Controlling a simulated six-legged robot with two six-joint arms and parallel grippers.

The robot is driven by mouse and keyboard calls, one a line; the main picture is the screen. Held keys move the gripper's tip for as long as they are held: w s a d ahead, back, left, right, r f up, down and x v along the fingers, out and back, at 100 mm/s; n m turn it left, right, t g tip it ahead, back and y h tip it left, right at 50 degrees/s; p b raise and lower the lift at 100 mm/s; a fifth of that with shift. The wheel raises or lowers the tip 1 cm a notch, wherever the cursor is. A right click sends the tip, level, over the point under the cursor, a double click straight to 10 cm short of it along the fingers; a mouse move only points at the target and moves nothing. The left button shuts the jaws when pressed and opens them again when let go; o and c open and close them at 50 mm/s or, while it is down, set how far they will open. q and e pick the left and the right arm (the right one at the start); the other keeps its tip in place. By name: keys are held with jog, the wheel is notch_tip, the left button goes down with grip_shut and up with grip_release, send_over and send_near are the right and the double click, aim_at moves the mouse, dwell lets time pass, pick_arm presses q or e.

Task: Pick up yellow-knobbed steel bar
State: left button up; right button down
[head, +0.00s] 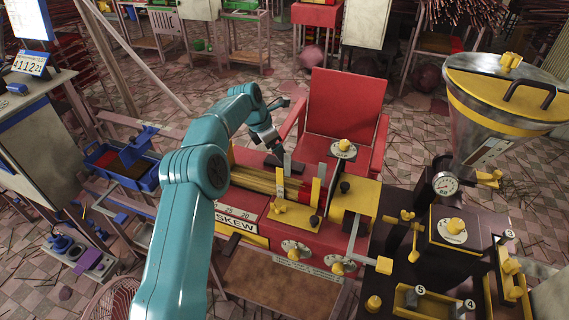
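A teal arm of mine comes in from the lower left, and its left gripper (280,142) hangs over the back of the red machine (262,222), near the red chair-like panel. The gripper is small and partly turned away, so I cannot tell whether its fingers are open or shut. A grey steel bar (354,232) stands at the right end of the machine, beside a yellow block. The right gripper is not in view.
A dark machine with a steel hopper (480,130), gauge and several yellow knobs stands at the right. A blue tray (108,172) and a bench are at the left. A red panel (345,112) rises behind.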

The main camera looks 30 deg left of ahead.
pick_arm(q)
jog(key=x, duration=0.5)
jog(key=shift+p, duration=0.4)
jog(key=shift+s+r, duration=0.1)
jog(key=shift+r, duration=0.05)
jog(key=shift+c, duration=1)
grip_shut()
